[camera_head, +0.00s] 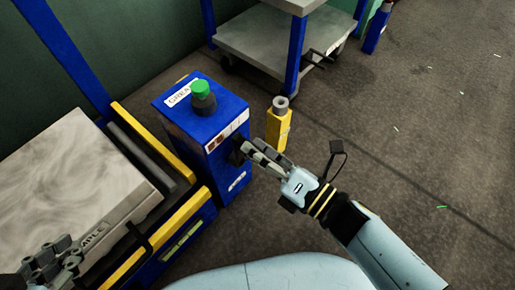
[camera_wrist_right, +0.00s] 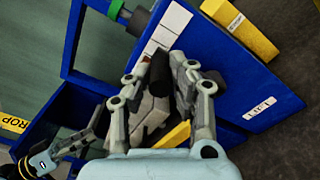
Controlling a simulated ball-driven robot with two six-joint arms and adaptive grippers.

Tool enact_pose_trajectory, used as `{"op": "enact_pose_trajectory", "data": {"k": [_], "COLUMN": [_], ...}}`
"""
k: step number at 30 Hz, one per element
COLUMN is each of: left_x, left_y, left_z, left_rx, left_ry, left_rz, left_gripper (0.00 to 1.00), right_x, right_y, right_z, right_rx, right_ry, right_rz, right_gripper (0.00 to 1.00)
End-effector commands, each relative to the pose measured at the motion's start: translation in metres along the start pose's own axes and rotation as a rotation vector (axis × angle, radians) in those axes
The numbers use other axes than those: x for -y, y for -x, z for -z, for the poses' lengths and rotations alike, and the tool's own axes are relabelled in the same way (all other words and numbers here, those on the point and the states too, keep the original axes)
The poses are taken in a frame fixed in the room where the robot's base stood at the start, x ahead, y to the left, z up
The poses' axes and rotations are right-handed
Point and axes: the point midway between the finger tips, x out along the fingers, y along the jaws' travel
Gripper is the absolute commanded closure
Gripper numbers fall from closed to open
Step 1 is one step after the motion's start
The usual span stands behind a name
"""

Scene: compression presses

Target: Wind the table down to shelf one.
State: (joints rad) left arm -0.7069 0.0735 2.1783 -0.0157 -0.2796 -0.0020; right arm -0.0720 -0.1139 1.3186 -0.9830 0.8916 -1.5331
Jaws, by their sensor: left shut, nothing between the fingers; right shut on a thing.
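A blue box (camera_head: 180,125) stands in the middle of the head view, with a small black handle (camera_head: 236,157) on its front face. My right gripper (camera_head: 246,150) is shut on this handle. In the right wrist view the black handle (camera_wrist_right: 160,68) lies between the fingers, and a white label on the blue face seems to read LIFT. A grey block (camera_head: 65,185) with lettering ending in MPLE rests at the left, by a blue and yellow frame (camera_head: 190,210). My left gripper (camera_head: 52,262) is shut and empty in front of that block. Which surface is shelf one is unclear.
Behind is a rack with grey shelves (camera_head: 262,42) and blue posts. The floor at the right is mostly clear.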

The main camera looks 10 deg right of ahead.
Motion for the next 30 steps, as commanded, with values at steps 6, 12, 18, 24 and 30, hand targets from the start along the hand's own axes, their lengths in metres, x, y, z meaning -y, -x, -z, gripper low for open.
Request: {"op": "enact_pose_trajectory", "data": {"k": [6,12,18,24,30], "left_x": [0.000,0.000,0.000,0.000,0.000], "left_y": [0.000,-0.001,0.000,0.000,0.000], "left_z": [-0.001,-0.001,0.000,0.002,0.001], "left_rx": [0.001,0.000,-0.001,-0.006,-0.004], "left_ry": [0.000,0.000,0.000,-0.001,-0.001], "left_rz": [0.000,0.000,0.000,0.000,0.000], "left_gripper": [1.00,1.00,1.00,1.00,1.00], "right_x": [0.002,0.002,0.002,0.001,0.001], "right_y": [0.004,0.004,0.003,0.004,0.034], "right_z": [0.008,0.008,0.005,0.004,0.004], "right_rx": [-0.012,-0.012,-0.008,-0.006,-0.009], "right_ry": [-0.006,-0.006,-0.004,-0.002,-0.001], "right_rz": [0.008,0.009,0.006,0.004,0.006], "right_gripper": [1.00,0.58,0.56,0.56,0.56]}}
